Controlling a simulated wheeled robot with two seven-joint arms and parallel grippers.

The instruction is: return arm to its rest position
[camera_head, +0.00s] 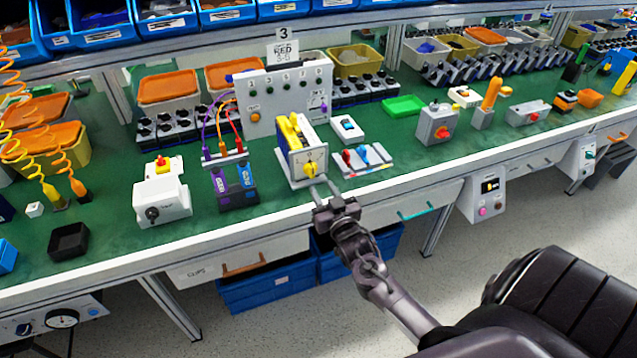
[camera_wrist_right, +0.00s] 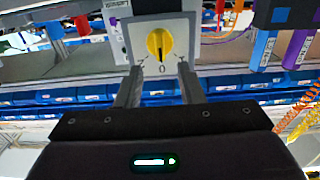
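The rotary switch (camera_head: 301,150) is a box with a light front plate and yellow parts on top, standing near the front edge of the green bench. Its yellow knob (camera_head: 310,169) is on the front face, and in the right wrist view the knob (camera_wrist_right: 159,45) shows whole, standing upright above a "0" mark. My right gripper (camera_head: 321,188) is in front of the switch, just beyond the bench edge. In the right wrist view its two fingers (camera_wrist_right: 161,78) are apart with nothing between them, and the knob is beyond their tips. My left gripper is not in view.
Blue bins (camera_head: 268,285) are under the bench. Open floor lies in front.

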